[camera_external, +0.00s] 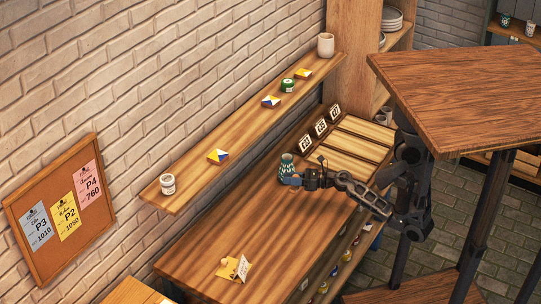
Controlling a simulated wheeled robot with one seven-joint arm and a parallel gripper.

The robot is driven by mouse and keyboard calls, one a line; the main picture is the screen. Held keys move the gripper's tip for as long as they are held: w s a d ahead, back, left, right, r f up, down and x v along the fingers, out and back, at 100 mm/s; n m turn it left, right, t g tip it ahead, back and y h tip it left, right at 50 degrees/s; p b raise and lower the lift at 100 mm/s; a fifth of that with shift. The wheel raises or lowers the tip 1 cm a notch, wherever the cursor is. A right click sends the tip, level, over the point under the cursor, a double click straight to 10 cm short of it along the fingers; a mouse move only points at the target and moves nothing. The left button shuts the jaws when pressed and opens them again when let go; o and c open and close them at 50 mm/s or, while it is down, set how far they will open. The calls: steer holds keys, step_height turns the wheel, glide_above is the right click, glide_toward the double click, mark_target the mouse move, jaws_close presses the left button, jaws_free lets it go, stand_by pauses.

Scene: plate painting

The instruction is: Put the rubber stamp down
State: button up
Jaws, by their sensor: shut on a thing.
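My gripper (289,180) reaches in from the right, low over the long wooden table (205,260), right at a teal patterned vessel (287,162). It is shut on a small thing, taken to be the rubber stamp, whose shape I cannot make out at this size. The fingers and the arm hide part of the table there.
The table's middle is clear.

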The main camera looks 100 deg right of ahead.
steer(key=shift+w+a+f+b, duration=0.45)
steer(key=shift+w+a+f, duration=0.35)
steer(key=shift+f, duration=0.5)
steer(key=shift+w+a+f+b, duration=0.45)
steer(key=shift+w+f, duration=0.5)
steer(key=shift+f, duration=0.4)
steer(key=shift+w+a+f+b, duration=0.4)
steer(key=shift+w+a+f, duration=0.4)
steer(key=shift+f, duration=0.5)
steer(key=shift+w+d, duration=0.1)
steer(key=shift+f, duration=0.15)
steer(key=o, duration=1)
steer(key=shift+o, duration=0.2)
